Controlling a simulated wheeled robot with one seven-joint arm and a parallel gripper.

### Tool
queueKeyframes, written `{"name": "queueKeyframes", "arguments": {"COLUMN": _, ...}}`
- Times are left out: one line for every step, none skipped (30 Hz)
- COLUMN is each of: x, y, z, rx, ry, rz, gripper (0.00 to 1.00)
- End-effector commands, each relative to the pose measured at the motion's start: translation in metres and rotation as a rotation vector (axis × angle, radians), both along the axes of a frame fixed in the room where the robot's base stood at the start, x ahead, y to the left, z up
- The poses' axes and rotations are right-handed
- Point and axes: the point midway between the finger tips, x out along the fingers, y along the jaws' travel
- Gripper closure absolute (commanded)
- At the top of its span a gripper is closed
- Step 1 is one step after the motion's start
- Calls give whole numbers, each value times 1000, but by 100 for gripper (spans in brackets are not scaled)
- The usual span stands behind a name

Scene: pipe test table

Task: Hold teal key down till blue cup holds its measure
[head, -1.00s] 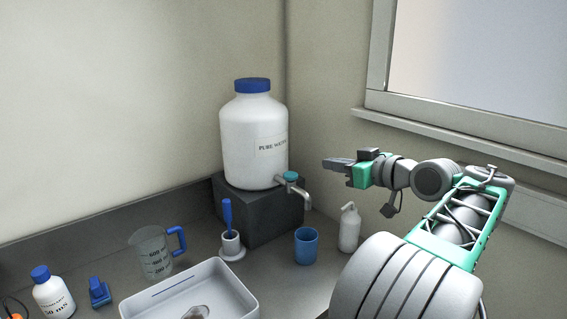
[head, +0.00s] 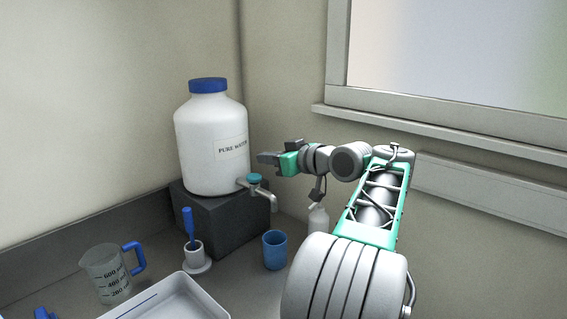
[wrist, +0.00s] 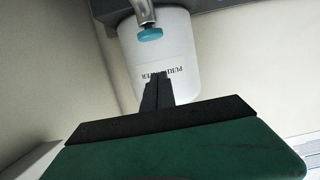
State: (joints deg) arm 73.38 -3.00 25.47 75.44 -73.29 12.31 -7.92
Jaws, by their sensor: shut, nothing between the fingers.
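The teal key (head: 254,178) sits on top of the tap (head: 266,195) of a white PURE WATER jug (head: 205,150). It also shows in the wrist view (wrist: 150,34), apart from my fingers. The blue cup (head: 274,250) stands upright on the table, below and close to the tap's spout; its inside is too small to read for a level, and no stream shows. My gripper (head: 262,158) is shut and empty, held above the teal key, near the jug's right side. In the wrist view my closed fingers (wrist: 157,88) overlap the jug's label.
The jug stands on a dark block (head: 215,222). A white bottle (head: 318,220) stands right of the cup, partly behind my arm. A blue-handled tool in a white holder (head: 195,256), a measuring jug (head: 108,275) and a white tray (head: 165,303) are to the left.

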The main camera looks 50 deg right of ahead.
Motion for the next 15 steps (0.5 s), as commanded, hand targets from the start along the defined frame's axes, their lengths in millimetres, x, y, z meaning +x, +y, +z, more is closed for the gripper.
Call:
{"name": "queueKeyframes", "arguments": {"x": 11, "y": 2, "z": -1, "rx": 3, "ry": 1, "rz": 4, "gripper": 100}}
{"name": "queueKeyframes", "arguments": {"x": 18, "y": 2, "z": -2, "rx": 4, "ry": 2, "rz": 4, "gripper": 100}}
{"name": "queueKeyframes", "arguments": {"x": 26, "y": 2, "z": -5, "rx": 5, "ry": 2, "rz": 4, "gripper": 100}}
{"name": "queueKeyframes", "arguments": {"x": 32, "y": 2, "z": -7, "rx": 4, "ry": 3, "rz": 3, "gripper": 100}}
{"name": "queueKeyframes", "arguments": {"x": 36, "y": 2, "z": -10, "rx": 5, "ry": 3, "rz": 2, "gripper": 100}}
{"name": "queueKeyframes", "arguments": {"x": 33, "y": 0, "z": -21, "rx": 8, "ry": 3, "rz": -2, "gripper": 100}}
{"name": "queueKeyframes", "arguments": {"x": 33, "y": 0, "z": -26, "rx": 5, "ry": 3, "rz": -2, "gripper": 100}}
{"name": "queueKeyframes", "arguments": {"x": 33, "y": 0, "z": -31, "rx": 6, "ry": 3, "rz": -4, "gripper": 100}}
{"name": "queueKeyframes", "arguments": {"x": 33, "y": 0, "z": -36, "rx": 4, "ry": 3, "rz": -3, "gripper": 100}}
{"name": "queueKeyframes", "arguments": {"x": 32, "y": 0, "z": -39, "rx": 3, "ry": 2, "rz": -3, "gripper": 100}}
{"name": "queueKeyframes", "arguments": {"x": 32, "y": 0, "z": -41, "rx": 3, "ry": 1, "rz": -3, "gripper": 100}}
{"name": "queueKeyframes", "arguments": {"x": 32, "y": 0, "z": -44, "rx": 2, "ry": 1, "rz": -3, "gripper": 100}}
{"name": "queueKeyframes", "arguments": {"x": 32, "y": 0, "z": -46, "rx": 2, "ry": 1, "rz": -3, "gripper": 100}}
{"name": "queueKeyframes", "arguments": {"x": 32, "y": 0, "z": -47, "rx": 2, "ry": 1, "rz": -3, "gripper": 100}}
{"name": "queueKeyframes", "arguments": {"x": 32, "y": 0, "z": -48, "rx": 1, "ry": 1, "rz": -2, "gripper": 100}}
